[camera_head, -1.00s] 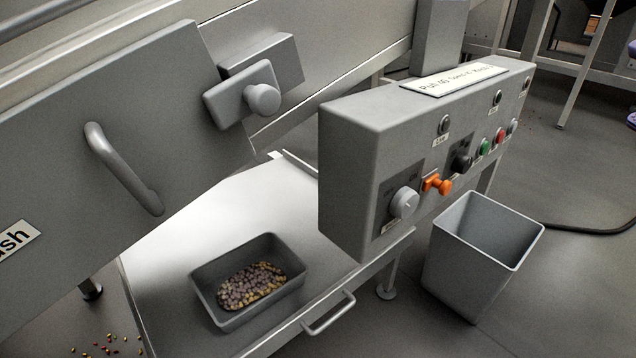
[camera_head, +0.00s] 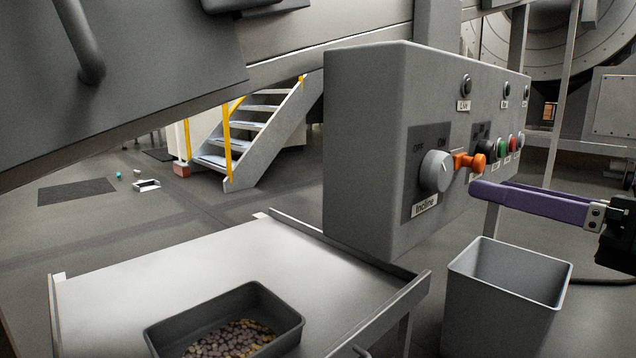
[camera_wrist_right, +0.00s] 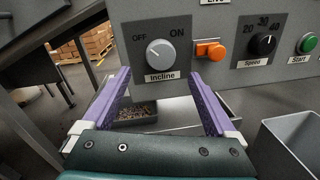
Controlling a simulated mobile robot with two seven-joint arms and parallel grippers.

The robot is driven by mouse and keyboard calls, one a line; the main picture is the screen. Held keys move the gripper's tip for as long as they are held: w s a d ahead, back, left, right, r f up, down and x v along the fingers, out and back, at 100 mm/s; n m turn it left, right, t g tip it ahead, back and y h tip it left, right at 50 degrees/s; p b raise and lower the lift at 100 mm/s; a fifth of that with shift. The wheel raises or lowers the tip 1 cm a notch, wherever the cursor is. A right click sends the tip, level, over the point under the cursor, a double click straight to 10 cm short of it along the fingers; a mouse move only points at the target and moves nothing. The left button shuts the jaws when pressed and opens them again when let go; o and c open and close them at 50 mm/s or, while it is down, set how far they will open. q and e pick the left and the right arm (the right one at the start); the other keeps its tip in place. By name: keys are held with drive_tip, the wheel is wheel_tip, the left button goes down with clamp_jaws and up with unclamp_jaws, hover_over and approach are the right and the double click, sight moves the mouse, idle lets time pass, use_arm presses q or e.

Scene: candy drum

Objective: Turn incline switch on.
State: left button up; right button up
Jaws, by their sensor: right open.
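The incline switch (camera_head: 436,171) is a round light-grey knob on a dark plate marked OFF and ON, on the left end of the grey control box (camera_head: 362,150). In the right wrist view the knob (camera_wrist_right: 160,53) has a small white mark at its upper left, on the OFF side. My right gripper (camera_head: 488,189) comes in from the right with purple fingers, apart from the box front. In the right wrist view its open, empty fingers (camera_wrist_right: 157,76) frame the knob from below, one to each side. My left gripper is not in view.
An orange switch (camera_head: 469,162) sticks out just right of the knob, with a black speed dial (camera_wrist_right: 263,44) and green button (camera_wrist_right: 307,43) beyond. A grey bin (camera_head: 505,300) stands below. A tray of candy (camera_head: 160,335) sits on the metal table (camera_head: 240,262).

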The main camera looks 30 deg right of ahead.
sight(445, 177)
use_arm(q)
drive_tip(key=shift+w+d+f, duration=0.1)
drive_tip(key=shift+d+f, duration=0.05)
use_arm(e)
drive_tip(key=w, duration=0.4)
drive_tip(key=w+a, duration=0.1)
drive_tip(key=w, duration=0.1)
drive_tip(key=shift+w+a, duration=0.1)
drive_tip(key=shift+w, duration=0.15)
drive_tip(key=shift+c, duration=0.3)
